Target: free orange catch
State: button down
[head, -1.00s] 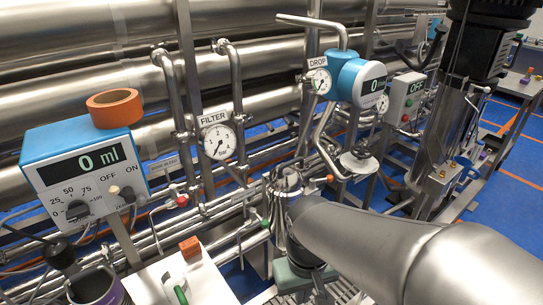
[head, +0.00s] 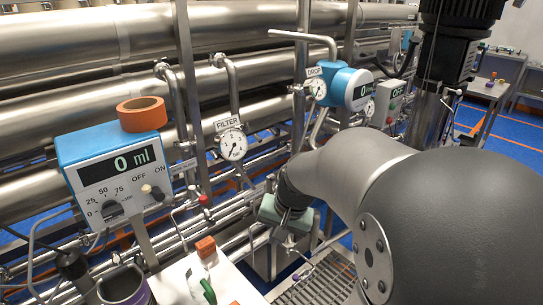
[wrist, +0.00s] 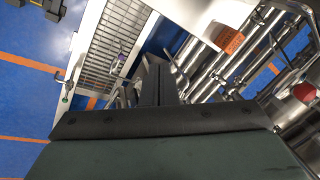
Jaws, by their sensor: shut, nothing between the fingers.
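My gripper (head: 290,242) is low in the middle of the head view, its fingers pointing down and away from me. In the wrist view its dark fingers (wrist: 157,82) are together with nothing between them. An orange block (head: 205,246) stands on the white top at the lower left of the head view, to the left of my gripper and apart from it. An orange block also shows at the upper right of the wrist view (wrist: 230,39), clear of the fingers. I cannot tell whether either block is the catch.
The white worktop (head: 178,280) carries a green-handled item (head: 208,291). A blue dosing box (head: 112,160) with an orange roll (head: 142,114) stands left. The filter gauge (head: 232,144) and blue drop meter (head: 350,88) stand behind. A floor grating (head: 318,280) lies below my gripper.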

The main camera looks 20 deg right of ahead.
jog(key=w+d+r+m+t+h, duration=0.15)
jog(key=w+d+m, duration=0.25)
jog(key=d, duration=0.6)
jog(key=w+d+f+m+t, duration=0.15)
jog(key=w+d+m, duration=0.25)
jog(key=d, duration=0.6)
jog(key=w+d+r+m+t+h, duration=0.15)
jog(key=w+d+m, duration=0.25)
jog(key=d, duration=0.6)
jog(key=w+d+f+p, duration=0.1)
jog(key=w+f+p, duration=0.1)
jog(key=w+f, duration=0.6)
jog(key=shift+w+t, duration=0.45)
jog(key=shift+w, duration=0.55)
